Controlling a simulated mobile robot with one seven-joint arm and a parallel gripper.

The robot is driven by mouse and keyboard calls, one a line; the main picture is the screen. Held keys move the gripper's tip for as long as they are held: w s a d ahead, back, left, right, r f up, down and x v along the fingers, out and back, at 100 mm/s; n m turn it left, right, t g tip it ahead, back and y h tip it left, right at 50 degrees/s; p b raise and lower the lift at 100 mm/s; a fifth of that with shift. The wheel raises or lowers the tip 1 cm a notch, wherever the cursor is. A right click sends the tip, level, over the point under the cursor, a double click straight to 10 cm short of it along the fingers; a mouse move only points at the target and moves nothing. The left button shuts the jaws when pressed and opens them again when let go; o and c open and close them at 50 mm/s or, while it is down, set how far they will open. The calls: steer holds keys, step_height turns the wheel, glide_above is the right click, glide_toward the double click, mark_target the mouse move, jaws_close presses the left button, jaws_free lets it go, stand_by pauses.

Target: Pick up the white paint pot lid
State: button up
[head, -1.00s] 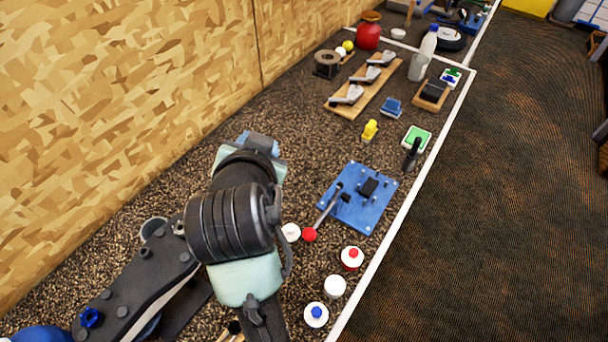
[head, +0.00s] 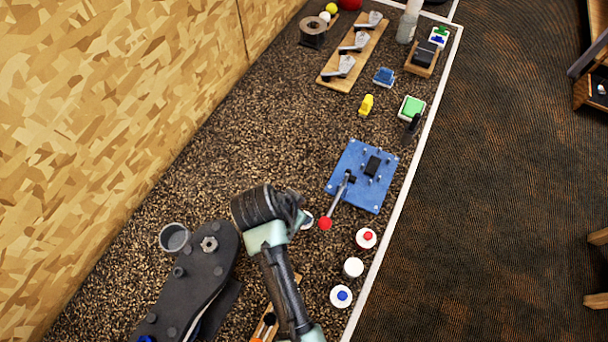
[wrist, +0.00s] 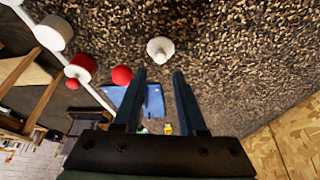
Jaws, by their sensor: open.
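The white paint pot lid (wrist: 160,50) lies on the speckled bench top. In the wrist view it is a small white disc with a raised middle, just beyond my fingertips and roughly in line with the gap between them. In the head view the lid (head: 308,222) is partly covered by my wrist, left of a red ball knob (head: 325,223). My gripper (wrist: 158,82) is open, with nothing between its two dark fingers. It does not touch the lid. The fingers are hidden behind my wrist in the head view.
A blue plate (head: 344,195) with a lever clamp lies beyond the lid; the red knob ends its lever. Three small pots stand on the right: red-knobbed (head: 366,238), plain white (head: 353,268) and blue-knobbed (head: 341,297). A grey cup (head: 174,238) is at left.

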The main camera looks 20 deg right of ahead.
steer(key=shift+p+x, duration=0.75)
steer(key=shift+x, duration=1.75)
steer(key=shift+s+a, duration=0.1)
steer(key=shift+a, duration=0.05)
jaws_close()
